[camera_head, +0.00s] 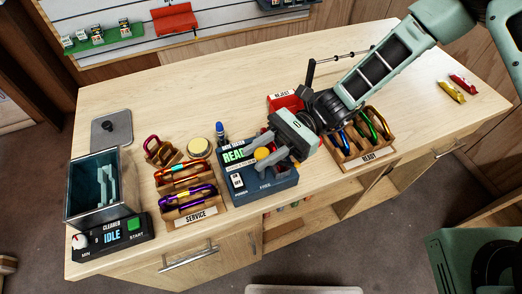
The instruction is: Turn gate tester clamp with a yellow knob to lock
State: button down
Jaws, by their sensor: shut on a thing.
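The gate tester (239,189) is a dark blue box on the middle of the workbench. Its small screen (234,154) glows green with large letters starting "READ", and the rest is covered. The yellow knob (262,153) shows at the left side of my gripper. My gripper (270,158) is over the tester, its grey fingers shut around or beside the clamp part at the knob. The exact contact and the clamp's lower part are hidden by the gripper.
A service rack (196,215) with carabiners stands left of the tester, and a ready rack (366,161) stands to its right. A red reject bin (281,101) is behind. A cleaner unit (111,239) sits far left. Bench space at the right is mostly clear.

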jog(key=c, duration=1.2)
grip_release()
jog(key=b+v, duration=0.5)
jog(key=v, duration=1.1)
jog(key=shift+w+d+b, duration=0.1)
jog(key=shift+w+b, duration=0.05)
jog(key=shift+b, duration=0.2)
jog(key=shift+w+d, duration=0.35)
jog(key=shift+d, duration=0.15)
